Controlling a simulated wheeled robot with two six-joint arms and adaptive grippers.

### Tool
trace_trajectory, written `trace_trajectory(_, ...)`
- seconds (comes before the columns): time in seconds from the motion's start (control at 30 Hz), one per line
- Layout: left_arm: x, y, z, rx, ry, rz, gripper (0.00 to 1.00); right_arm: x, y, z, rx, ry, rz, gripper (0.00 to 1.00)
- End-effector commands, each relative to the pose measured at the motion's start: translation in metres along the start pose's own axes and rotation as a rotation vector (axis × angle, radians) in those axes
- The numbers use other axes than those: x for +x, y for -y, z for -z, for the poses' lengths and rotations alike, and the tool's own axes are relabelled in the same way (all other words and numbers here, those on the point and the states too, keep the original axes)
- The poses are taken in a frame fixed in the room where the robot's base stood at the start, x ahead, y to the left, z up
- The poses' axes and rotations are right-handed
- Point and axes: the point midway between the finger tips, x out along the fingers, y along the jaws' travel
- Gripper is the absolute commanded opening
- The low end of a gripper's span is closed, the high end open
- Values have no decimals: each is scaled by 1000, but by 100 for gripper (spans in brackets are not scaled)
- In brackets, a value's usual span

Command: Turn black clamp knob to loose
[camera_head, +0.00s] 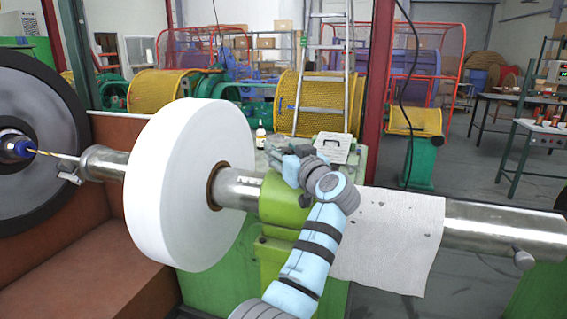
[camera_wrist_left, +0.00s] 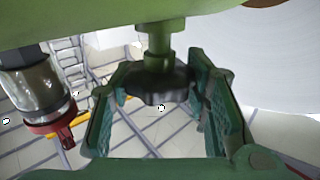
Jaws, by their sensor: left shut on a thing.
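The black clamp knob (camera_wrist_left: 158,84) shows in the left wrist view, on a green threaded stem (camera_wrist_left: 157,40) under a green body. The two green-looking fingers of my left gripper (camera_wrist_left: 163,78) stand on either side of the knob, shut on it. In the head view my left gripper (camera_head: 287,166) is at the top of the green clamp block (camera_head: 284,205) that holds the steel shaft (camera_head: 238,188). The knob is hidden there behind the gripper and wrist. My right gripper is in neither view.
A large white roll (camera_head: 175,190) sits on the shaft left of my gripper. A whitish cloth (camera_head: 395,240) hangs over the tube to the right. A small bottle (camera_head: 260,136) and a sheet-like item (camera_head: 333,147) lie behind. A red post (camera_head: 376,90) stands beyond.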

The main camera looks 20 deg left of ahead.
Motion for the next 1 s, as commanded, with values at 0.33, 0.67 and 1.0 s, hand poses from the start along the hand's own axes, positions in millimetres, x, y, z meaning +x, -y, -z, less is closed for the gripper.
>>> trace_trajectory(0.33, 0, 0, -5, 4, 11, 22, 15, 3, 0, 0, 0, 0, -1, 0)
trace_trajectory(0.67, 0, 0, -4, 4, 9, 20, 64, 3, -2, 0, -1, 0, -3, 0)
trace_trajectory(1.0, 0, 0, 4, 2, 5, 19, 64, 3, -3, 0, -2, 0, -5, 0)
